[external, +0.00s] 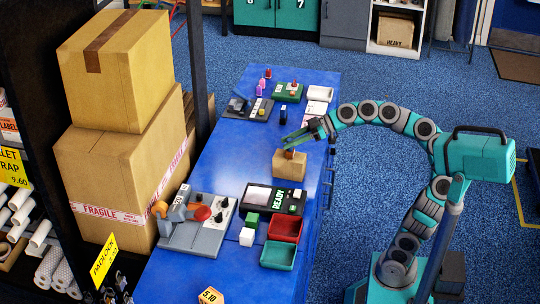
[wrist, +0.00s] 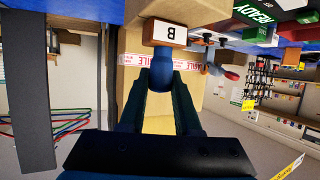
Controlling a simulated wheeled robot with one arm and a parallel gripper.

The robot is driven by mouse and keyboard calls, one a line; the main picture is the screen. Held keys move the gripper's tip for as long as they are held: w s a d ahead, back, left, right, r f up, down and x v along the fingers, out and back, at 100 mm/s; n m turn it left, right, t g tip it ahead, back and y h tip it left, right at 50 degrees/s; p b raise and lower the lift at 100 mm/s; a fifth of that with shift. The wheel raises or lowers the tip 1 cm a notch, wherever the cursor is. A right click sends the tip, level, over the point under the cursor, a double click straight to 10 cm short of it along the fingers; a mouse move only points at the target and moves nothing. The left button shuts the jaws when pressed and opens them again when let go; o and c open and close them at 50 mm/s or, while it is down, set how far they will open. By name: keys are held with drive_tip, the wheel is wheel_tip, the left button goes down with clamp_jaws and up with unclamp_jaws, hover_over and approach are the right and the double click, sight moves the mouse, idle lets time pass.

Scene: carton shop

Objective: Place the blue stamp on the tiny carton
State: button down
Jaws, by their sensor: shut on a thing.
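The tiny carton (external: 289,167) is a small brown box on the blue table, near its right edge. My gripper (external: 290,143) is just above it in the external view. In the wrist view my gripper (wrist: 160,85) has its two dark fingers closed on the blue handle of the blue stamp (wrist: 161,70). The stamp's wooden block carries a white label with a "B". The block also shows as a small brown piece (external: 289,154) at the carton's top in the external view. I cannot tell whether it touches the carton.
A scale reading "READY" (external: 275,199), a green cube (external: 252,220), a white cube (external: 247,237), a red tray (external: 285,228) and a green tray (external: 278,256) stand nearer the front. Small stamps and pads are at the back. Big cartons (external: 120,165) stand left. Bare table lies left of the carton.

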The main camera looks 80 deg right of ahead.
drive_tip(key=c, duration=0.6)
unclamp_jaws()
drive_tip(key=shift+r, duration=0.1)
drive_tip(key=shift+s+r+p, duration=0.1)
drive_tip(key=shift+r+p, duration=0.05)
drive_tip(key=shift+p, duration=0.15)
drive_tip(key=b+v, duration=0.1)
drive_tip(key=v, duration=1)
drive_tip(key=shift+s+r, duration=0.2)
drive_tip(key=shift+s, duration=0.15)
